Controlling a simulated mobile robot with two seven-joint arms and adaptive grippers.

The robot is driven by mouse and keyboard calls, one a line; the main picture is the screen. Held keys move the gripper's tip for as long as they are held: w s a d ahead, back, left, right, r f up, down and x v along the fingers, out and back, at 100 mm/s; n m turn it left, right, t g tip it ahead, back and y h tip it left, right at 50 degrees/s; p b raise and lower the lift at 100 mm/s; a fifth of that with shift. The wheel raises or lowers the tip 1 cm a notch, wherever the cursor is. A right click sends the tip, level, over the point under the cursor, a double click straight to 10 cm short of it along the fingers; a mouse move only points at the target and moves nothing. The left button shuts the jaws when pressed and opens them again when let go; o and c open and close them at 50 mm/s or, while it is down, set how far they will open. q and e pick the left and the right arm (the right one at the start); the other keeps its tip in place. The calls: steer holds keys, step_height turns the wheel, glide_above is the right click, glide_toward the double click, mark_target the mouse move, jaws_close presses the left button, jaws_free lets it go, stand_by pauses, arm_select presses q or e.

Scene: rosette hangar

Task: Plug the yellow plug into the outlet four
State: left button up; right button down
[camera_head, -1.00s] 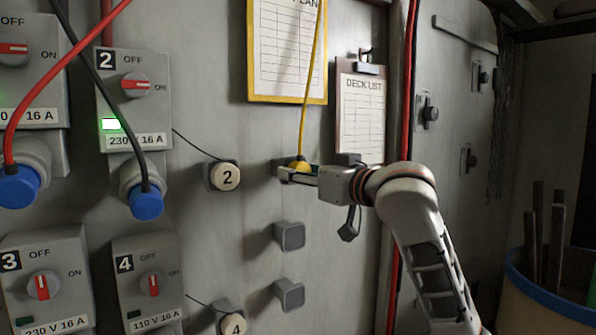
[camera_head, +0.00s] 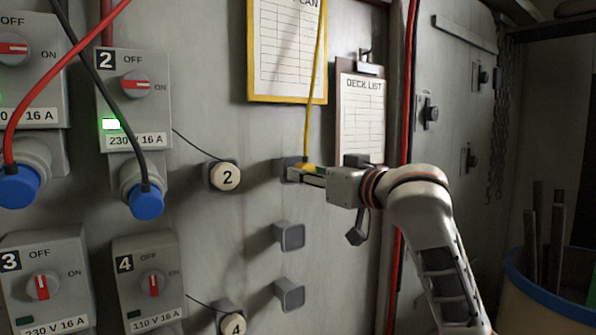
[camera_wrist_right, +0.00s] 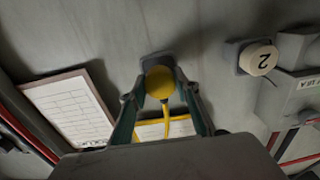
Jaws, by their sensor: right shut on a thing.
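The yellow plug (camera_head: 308,167) is held between the fingers of my right gripper (camera_head: 306,172), with its yellow cable running upward. It also shows in the right wrist view (camera_wrist_right: 159,82), gripped between both fingers in front of a dark square wall holder (camera_wrist_right: 155,61). The same holder shows behind the plug in the head view (camera_head: 284,164); whether they still touch is unclear. Outlet four's box (camera_head: 148,290), labelled 110 V 16 A, is at lower left. Its red knob stands upright and its lamp is dark; its socket is below the picture. My left gripper is out of view.
Outlet two (camera_head: 137,110) has a blue plug (camera_head: 146,202) and a lit green lamp. Round caps marked 2 (camera_head: 226,176) and 4 (camera_head: 233,324) sit on the wall. Empty holders (camera_head: 289,236) protrude below the plug. A clipboard (camera_head: 361,115) hangs at right.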

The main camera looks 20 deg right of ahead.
steer(key=shift+v, duration=2.05)
steer(key=shift+w, duration=0.1)
